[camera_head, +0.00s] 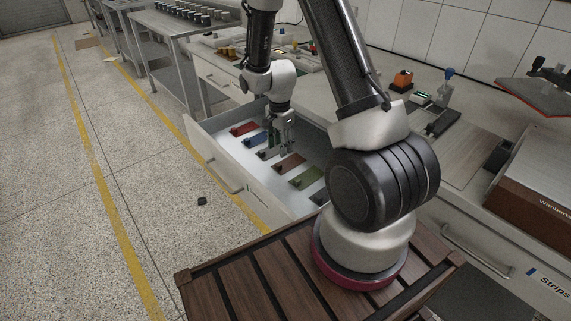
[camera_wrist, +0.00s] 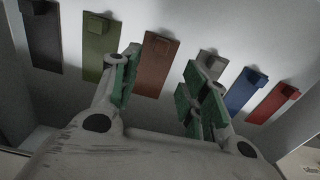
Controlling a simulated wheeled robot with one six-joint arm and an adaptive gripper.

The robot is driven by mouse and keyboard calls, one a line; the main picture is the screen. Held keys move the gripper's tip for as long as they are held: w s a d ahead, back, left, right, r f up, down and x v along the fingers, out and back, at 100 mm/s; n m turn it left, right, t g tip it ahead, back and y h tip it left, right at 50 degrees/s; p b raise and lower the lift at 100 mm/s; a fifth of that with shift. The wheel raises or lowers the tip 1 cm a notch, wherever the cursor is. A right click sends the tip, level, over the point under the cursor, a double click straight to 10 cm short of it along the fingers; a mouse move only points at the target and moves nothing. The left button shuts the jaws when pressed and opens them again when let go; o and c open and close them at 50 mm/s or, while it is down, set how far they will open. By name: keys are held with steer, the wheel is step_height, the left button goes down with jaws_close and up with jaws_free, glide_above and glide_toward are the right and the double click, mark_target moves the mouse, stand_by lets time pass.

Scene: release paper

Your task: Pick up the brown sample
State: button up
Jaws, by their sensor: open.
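The brown sample (camera_head: 288,162) is a flat brown piece with a small raised block on it, lying in the open white drawer (camera_head: 223,163). In the wrist view the brown sample (camera_wrist: 155,68) lies ahead of the space between my fingers, nearer the left finger. My gripper (camera_head: 281,150) is open and empty, over the drawer. In the wrist view my gripper (camera_wrist: 160,92) shows green finger pads spread apart. In the head view the gripper is close to the grey sample (camera_head: 266,154) and partly hides it.
Beside the brown sample lie a green sample (camera_wrist: 101,48) and the grey sample (camera_wrist: 209,66). Farther along are a blue sample (camera_wrist: 246,90), a red sample (camera_wrist: 272,102) and a dark sample (camera_wrist: 42,38). The drawer's walls surround them. A counter stands behind.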

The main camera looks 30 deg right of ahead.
mark_target(279, 164)
steer(key=f, duration=0.4)
steer(key=a+f, duration=0.1)
steer(key=f, duration=0.1)
steer(key=shift+s+f, duration=0.15)
steer(key=shift+f, duration=0.15)
steer(key=shift+d+f, duration=0.1)
steer(key=shift+f, duration=0.5)
jaws_close()
